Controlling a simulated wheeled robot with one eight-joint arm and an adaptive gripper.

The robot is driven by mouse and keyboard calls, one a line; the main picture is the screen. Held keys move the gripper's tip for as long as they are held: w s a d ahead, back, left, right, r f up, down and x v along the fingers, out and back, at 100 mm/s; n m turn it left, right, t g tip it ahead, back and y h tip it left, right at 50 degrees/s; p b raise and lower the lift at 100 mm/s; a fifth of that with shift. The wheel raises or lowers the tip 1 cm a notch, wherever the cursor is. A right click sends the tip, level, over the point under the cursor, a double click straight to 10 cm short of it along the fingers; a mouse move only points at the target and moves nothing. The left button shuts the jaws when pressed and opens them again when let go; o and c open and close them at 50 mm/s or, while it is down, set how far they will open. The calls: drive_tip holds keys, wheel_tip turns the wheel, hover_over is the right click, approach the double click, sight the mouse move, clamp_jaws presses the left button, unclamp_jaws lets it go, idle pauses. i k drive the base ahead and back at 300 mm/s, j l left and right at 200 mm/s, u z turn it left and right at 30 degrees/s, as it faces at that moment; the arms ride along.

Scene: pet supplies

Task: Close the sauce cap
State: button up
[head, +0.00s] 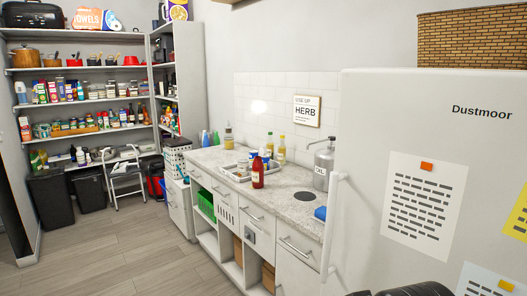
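A red sauce bottle (257,174) stands upright on the light stone counter (208,157), near its front edge. Its top is too small to tell whether the cap is open or shut. White and blue containers stand close behind it and partly overlap it in the picture. My gripper does not show in this view. Only dark rounded parts show at the bottom edge, and I cannot tell what they are.
A grey tray (232,174) lies left of the bottle. Yellowish bottles (281,150) stand behind it, and a metal OIL can (323,168) stands to the right. A large white fridge (375,130) fills the right side. Open wooden floor (130,255) lies left.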

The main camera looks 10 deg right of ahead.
sight(262, 150)
drive_tip(key=i+j, duration=0.3)
drive_tip(key=i, duration=0.2)
drive_tip(key=i+j+z, duration=0.1)
drive_tip(key=i+j, duration=0.2)
drive_tip(key=i, duration=0.2)
